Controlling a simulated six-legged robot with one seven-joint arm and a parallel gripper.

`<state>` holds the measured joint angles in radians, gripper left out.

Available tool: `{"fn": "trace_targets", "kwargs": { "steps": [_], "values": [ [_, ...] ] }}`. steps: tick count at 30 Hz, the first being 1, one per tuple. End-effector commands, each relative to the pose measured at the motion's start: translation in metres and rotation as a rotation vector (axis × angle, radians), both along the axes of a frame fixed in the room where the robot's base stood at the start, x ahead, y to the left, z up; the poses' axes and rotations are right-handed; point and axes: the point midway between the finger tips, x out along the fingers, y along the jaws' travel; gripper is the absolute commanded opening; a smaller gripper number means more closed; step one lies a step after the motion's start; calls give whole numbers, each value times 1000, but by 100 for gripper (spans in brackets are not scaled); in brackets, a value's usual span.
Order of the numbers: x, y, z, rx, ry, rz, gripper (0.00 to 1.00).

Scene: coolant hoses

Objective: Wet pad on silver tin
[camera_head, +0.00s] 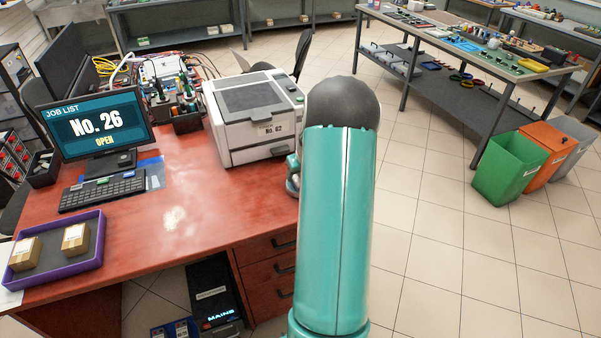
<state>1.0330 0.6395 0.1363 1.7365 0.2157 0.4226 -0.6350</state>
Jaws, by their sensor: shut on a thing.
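I cannot make out a pad or a silver tin in this view. My own teal arm with its dark rounded joint fills the middle of the picture and hides what lies behind it. My gripper's fingers do not show. A small grey-teal part (293,174) shows at the desk's right edge, just left of my arm. I cannot tell whether it is part of my arm or a separate thing.
The red desk (215,207) holds a monitor (97,122), a keyboard (102,190), a white printer (253,115) and a purple tray (95,254) with two small boxes. Bins (510,168) stand by a workbench (455,52) at right. Tiled floor (450,250) between is clear.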

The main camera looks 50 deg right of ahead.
Motion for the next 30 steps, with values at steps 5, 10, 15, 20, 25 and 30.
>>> {"fn": "trace_targets", "kwargs": {
  "steps": [5,10,15,20,25,30],
  "values": [
    [0,0,0,0,0,0,41],
    [0,0,0,0,0,0,41],
    [0,0,-2,0,0,0,41],
    [0,0,-4,0,0,0,41],
    [0,0,-6,0,0,0,41],
    [0,0,-8,0,0,0,41]
  ]
}}
